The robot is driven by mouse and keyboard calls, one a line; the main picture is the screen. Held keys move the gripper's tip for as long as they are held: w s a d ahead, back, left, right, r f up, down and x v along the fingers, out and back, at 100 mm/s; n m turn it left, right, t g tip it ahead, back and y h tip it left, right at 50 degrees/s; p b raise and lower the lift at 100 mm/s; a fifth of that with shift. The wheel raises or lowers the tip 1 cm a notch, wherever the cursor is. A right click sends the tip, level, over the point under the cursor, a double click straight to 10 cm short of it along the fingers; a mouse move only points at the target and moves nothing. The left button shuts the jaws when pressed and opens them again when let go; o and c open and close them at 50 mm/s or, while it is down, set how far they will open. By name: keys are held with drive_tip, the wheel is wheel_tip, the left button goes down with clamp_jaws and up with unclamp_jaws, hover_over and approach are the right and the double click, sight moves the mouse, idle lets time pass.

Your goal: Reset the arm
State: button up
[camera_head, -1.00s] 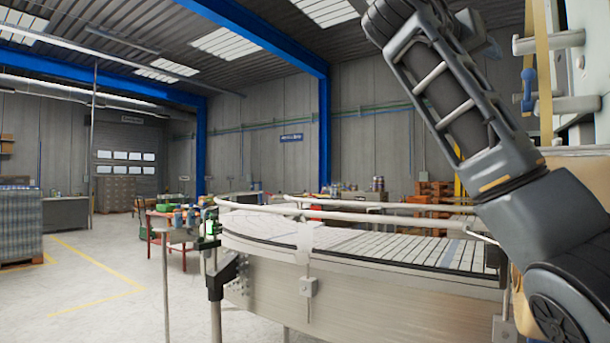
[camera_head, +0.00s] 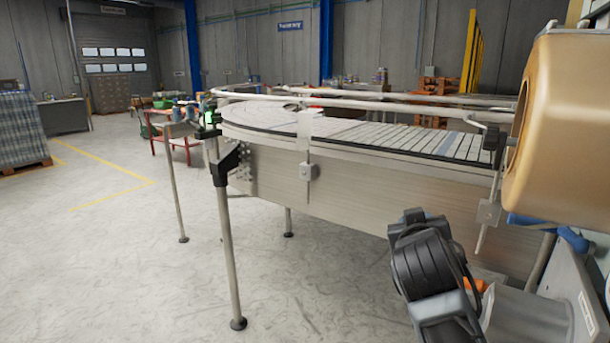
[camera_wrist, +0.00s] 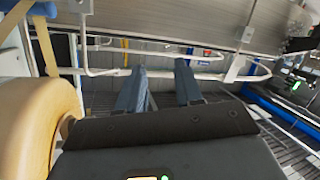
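My gripper (camera_wrist: 160,72) shows in the wrist view with two blue-grey fingers apart and nothing between them. Beyond the fingertips are pale rails (camera_wrist: 105,72) and a grey metal side panel (camera_wrist: 190,18); I cannot tell how far off they are. In the head view a dark part of my arm (camera_head: 430,265) is low at the lower right, in front of the conveyor's side. My fingers cannot be made out there.
A curved slatted conveyor (camera_head: 270,165) with guard rails crosses the middle. A large tan rounded body (camera_head: 565,130) stands close at the right; it also fills the left of the wrist view (camera_wrist: 42,115). Open floor (camera_head: 120,250) lies at the left.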

drive_tip(key=s+a+f+n+y, duration=0.1)
drive_tip(key=s+a+f+y, duration=0.1)
drive_tip(key=s+f, duration=1)
drive_tip(key=s+a+f+y, duration=0.1)
drive_tip(key=s+f+y, duration=0.1)
drive_tip(key=s+f, duration=0.95)
drive_tip(key=s+d+r, duration=0.1)
drive_tip(key=s+r, duration=0.3)
drive_tip(key=s, duration=0.6)
drive_tip(key=s+d+r, duration=0.1)
drive_tip(key=s+r, duration=0.3)
drive_tip(key=s, duration=0.7)
drive_tip(key=s+d+r+m+y, duration=0.1)
drive_tip(key=s+r, duration=0.3)
drive_tip(key=s, duration=0.6)
drive_tip(key=shift+s+d, duration=0.15)
drive_tip(key=shift+s, duration=0.1)
